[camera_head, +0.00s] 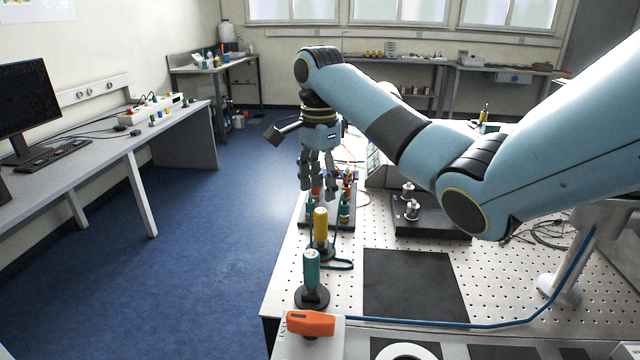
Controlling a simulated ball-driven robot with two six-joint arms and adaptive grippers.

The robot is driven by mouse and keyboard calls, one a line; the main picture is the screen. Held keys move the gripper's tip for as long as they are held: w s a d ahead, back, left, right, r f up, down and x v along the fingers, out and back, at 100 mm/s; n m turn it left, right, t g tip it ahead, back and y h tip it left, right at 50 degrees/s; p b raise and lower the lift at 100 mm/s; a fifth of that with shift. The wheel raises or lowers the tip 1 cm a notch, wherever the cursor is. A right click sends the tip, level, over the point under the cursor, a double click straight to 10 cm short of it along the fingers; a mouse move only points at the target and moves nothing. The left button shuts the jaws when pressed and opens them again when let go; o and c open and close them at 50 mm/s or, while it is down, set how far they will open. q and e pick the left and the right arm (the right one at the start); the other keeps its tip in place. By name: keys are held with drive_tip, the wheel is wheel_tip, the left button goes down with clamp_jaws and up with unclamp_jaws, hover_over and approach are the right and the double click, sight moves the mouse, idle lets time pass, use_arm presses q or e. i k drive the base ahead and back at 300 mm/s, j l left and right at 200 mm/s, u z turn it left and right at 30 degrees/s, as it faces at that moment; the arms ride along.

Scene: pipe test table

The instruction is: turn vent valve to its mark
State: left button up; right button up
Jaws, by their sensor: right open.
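The vent valve has an orange handle (311,323) on a pale block with partly readable dark lettering, at the near left corner of the test table (400,243). The handle lies roughly left to right in the picture; I cannot make out its mark. My right gripper (318,186) points down with its fingers apart, over the far left part of the table, above a group of small coloured fittings. It is well away from the orange handle and holds nothing that I can see. My left gripper is not in view.
A teal cylinder (311,269) and a yellow cylinder (321,226) stand on dark bases between the gripper and the valve. A blue hose (440,322) runs along the table's near side. A black mat (412,284) lies bare. My right arm spans the right side.

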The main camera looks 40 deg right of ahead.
sight(311, 324)
drive_tip(key=k+j, duration=0.5)
drive_tip(key=j, duration=0.15)
drive_tip(key=k+j, duration=0.5)
drive_tip(key=j, duration=0.15)
drive_tip(key=k+j, duration=0.55)
drive_tip(key=j, duration=0.1)
